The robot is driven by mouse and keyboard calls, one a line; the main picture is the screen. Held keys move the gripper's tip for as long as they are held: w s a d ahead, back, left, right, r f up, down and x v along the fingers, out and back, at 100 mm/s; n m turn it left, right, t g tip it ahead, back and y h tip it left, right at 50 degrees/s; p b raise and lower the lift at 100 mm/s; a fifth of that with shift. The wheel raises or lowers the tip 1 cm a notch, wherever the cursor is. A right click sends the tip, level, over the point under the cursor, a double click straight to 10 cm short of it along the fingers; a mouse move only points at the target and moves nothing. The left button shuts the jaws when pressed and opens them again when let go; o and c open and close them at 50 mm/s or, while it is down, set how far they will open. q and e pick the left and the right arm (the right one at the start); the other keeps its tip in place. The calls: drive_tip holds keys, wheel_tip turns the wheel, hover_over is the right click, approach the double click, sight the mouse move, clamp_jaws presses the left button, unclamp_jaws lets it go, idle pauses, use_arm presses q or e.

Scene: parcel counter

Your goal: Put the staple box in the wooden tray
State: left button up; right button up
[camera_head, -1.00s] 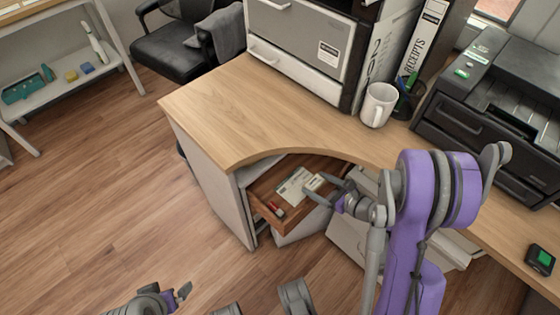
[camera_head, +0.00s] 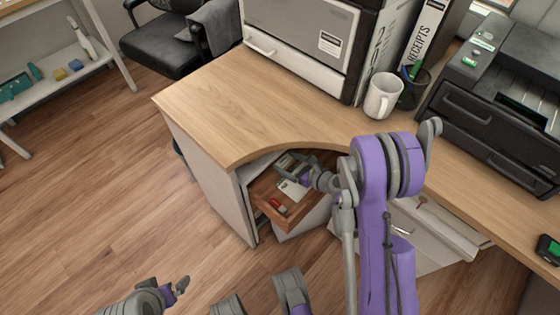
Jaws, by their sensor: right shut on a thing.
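The wooden tray (camera_head: 263,189) is an open brown drawer-like tray under the curved desk edge. A white card or paper (camera_head: 293,190) and a small red thing (camera_head: 277,205) lie in it. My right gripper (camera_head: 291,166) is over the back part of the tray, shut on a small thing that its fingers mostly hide. It appears to be the pale staple box, but its outline and whether it touches the tray floor cannot be made out. My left gripper (camera_head: 179,290) is low at the bottom left, over the floor, away from the tray; its jaw opening is unclear.
The desk top (camera_head: 230,105) is clear at the left, above the tray. A white mug (camera_head: 382,96), a pen holder (camera_head: 412,90) and a black printer (camera_head: 490,110) stand at the back right. Another open drawer (camera_head: 440,232) is right of my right arm.

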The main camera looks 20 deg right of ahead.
sight(281, 161)
drive_tip(key=shift+f+b+x, duration=0.25)
drive_tip(key=shift+b+x, duration=0.05)
drive_tip(key=shift+x, duration=0.8)
drive_tip(key=shift+f+b+x, duration=0.2)
drive_tip(key=shift+b+x, duration=0.05)
drive_tip(key=shift+x, duration=0.85)
drive_tip(key=shift+s, duration=0.25)
drive_tip(key=shift+f, duration=0.15)
drive_tip(key=o, duration=1.3)
drive_tip(key=shift+s+d+r, duration=0.15)
drive_tip(key=shift+r, duration=0.1)
drive_tip(key=p+v, duration=0.1)
drive_tip(key=v, duration=0.9)
drive_tip(key=shift+s+d, duration=0.2)
drive_tip(key=shift+s+d+r, duration=0.15)
drive_tip(key=shift+s+r, duration=0.15)
drive_tip(key=shift+s, duration=0.15)
